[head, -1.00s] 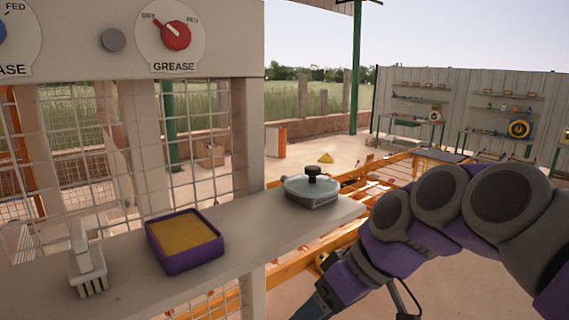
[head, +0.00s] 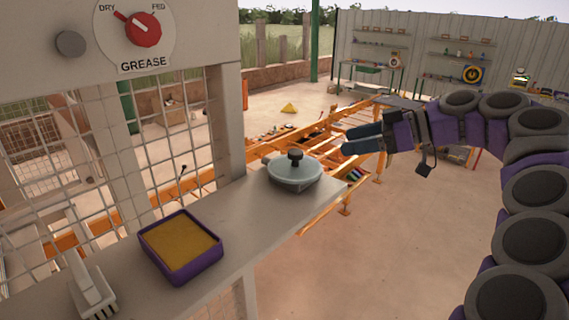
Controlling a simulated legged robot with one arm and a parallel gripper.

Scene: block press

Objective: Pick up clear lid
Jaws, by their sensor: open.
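The clear lid (head: 284,173) with a black knob (head: 295,155) sits on a small pot near the far right end of the grey shelf. My gripper (head: 345,142) is to the right of the lid and apart from it, past the shelf's edge. Its dark fingers point left toward the lid's side. The gripper is open and nothing shows between its fingers.
On the shelf (head: 235,215) stand a purple tray with a yellow filling (head: 181,246) and a white brush (head: 88,290). A wire mesh panel (head: 165,150) and a post border the shelf's left side. Orange rails (head: 350,150) lie beyond. The floor at right is clear.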

